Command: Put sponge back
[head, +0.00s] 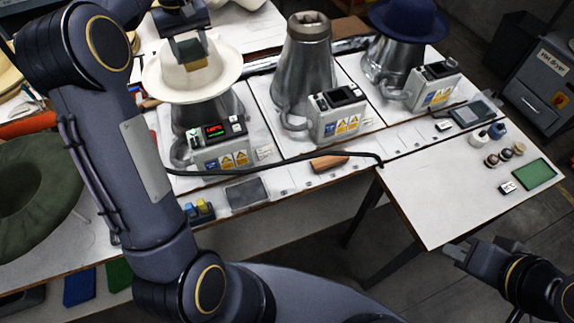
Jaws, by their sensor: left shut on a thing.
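My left gripper (188,48) is at the top left, above the white hat (165,78). It is shut on a small sponge (198,65) with a yellowish lower part, held at the hat's crown; I cannot tell whether it touches the hat. The white hat sits on the left press (205,118). A small dark holder with blue and yellow pieces (199,210) is at the table's front edge, and a grey pad (246,194) lies to its right. My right gripper (483,246) is at the lower right, off the table's edge, open and empty.
A bare middle press (305,65) and a right press with a navy hat (408,20) stand in line. A black cable (290,160) crosses in front. Small bottles (497,131) and a green mat (526,174) are on the right table, whose near part is clear.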

